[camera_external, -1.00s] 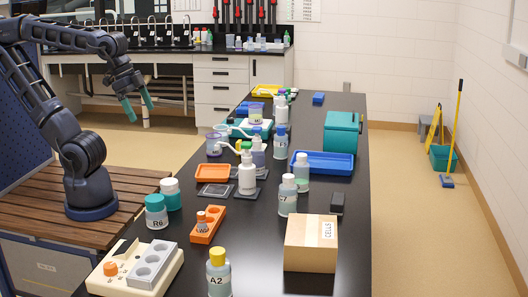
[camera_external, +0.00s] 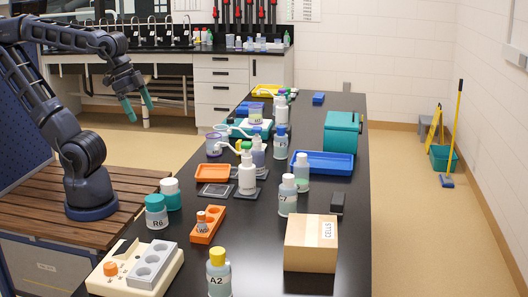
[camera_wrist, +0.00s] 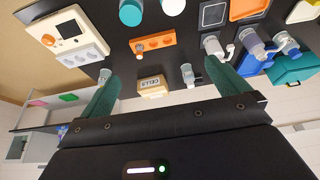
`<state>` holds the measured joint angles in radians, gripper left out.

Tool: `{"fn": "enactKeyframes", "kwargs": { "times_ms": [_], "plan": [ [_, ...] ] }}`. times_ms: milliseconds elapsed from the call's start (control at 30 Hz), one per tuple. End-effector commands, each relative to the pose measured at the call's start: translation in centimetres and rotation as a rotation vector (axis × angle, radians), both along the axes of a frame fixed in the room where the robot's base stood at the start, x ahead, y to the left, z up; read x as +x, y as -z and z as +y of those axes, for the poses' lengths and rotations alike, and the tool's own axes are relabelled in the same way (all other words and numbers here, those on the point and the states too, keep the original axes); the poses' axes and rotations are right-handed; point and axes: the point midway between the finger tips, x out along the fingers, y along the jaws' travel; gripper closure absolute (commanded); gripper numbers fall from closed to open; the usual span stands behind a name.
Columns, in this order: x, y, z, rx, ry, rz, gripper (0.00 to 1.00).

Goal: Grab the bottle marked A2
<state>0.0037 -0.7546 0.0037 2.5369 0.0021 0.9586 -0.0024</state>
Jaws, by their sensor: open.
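The bottle marked A2 (camera_external: 219,278) has a yellow cap and a pale body with a dark label. It stands upright at the near end of the black bench in the external view, its base cut off by the frame edge. My gripper (camera_external: 137,103) is open and empty, raised high to the left of the bench and far from the bottle. Its two green fingers also show spread apart in the wrist view (camera_wrist: 163,76). A small object beside the left finger there may be this bottle, but I cannot read its label.
A cream device with grey wells (camera_external: 145,268) stands left of A2, and a cardboard box (camera_external: 311,244) stands to its right. Behind are an orange rack (camera_external: 208,225), the R6 jar (camera_external: 156,213) and a bottle marked 7 (camera_external: 287,198). Bare bench lies between A2 and the box.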

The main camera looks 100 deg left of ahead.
Motion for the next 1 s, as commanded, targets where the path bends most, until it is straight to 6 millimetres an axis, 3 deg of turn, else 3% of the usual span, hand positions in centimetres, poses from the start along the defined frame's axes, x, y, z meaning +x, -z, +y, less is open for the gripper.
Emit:
{"fn": "enactKeyframes", "kwargs": {
  "times_ms": [67, 200, 567, 667, 1000],
  "plan": [
    [0.0, 0.0, 0.0, 0.000, 0.000, 0.000, 0.00],
    [0.0, 0.0, 0.0, 0.000, 0.000, 0.000, 0.21],
    [0.6, -0.2, -0.2, 0.013, 0.015, 0.006, 0.21],
    [2.0, -0.4, -0.8, 0.044, 0.052, 0.021, 0.21],
    [9.8, -0.8, -4.8, 0.183, 0.280, 0.098, 0.21]
  ]
}}
